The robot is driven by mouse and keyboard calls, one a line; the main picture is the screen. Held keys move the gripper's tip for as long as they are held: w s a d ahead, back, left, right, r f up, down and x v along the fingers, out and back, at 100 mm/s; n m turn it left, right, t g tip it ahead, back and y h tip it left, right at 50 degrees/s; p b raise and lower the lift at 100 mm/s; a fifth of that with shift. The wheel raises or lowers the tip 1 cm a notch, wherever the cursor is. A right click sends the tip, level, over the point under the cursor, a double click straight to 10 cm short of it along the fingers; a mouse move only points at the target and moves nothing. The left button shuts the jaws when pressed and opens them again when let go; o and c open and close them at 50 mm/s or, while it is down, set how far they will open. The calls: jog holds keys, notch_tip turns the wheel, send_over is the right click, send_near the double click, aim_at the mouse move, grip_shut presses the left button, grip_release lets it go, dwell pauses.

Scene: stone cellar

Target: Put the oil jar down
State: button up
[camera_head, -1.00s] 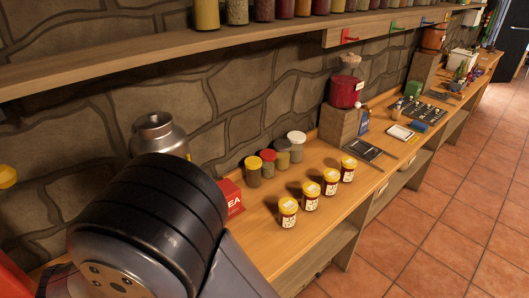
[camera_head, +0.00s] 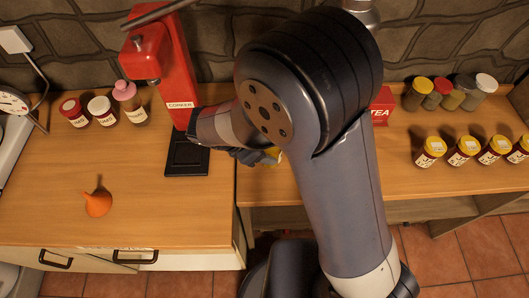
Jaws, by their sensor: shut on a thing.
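My gripper (camera_head: 262,156) is at the middle of the picture, low over the gap between the left counter and the right bench, just right of the red corker's dark base. My own arm covers most of it.
The red corker (camera_head: 168,75) stands left of my gripper. Several labelled jars (camera_head: 102,110) stand left of it, and an orange funnel (camera_head: 98,203) lies on the counter (camera_head: 150,222). Right are a red tea box (camera_head: 382,108) and yellow-lidded jars (camera_head: 463,150). The counter's front is clear.

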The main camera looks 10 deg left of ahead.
jog(key=shift+f, duration=1.8)
jog(key=shift+f, duration=0.15)
jog(key=o, duration=1.3)
jog(key=v, duration=1.2)
jog(key=shift+b, duration=0.4)
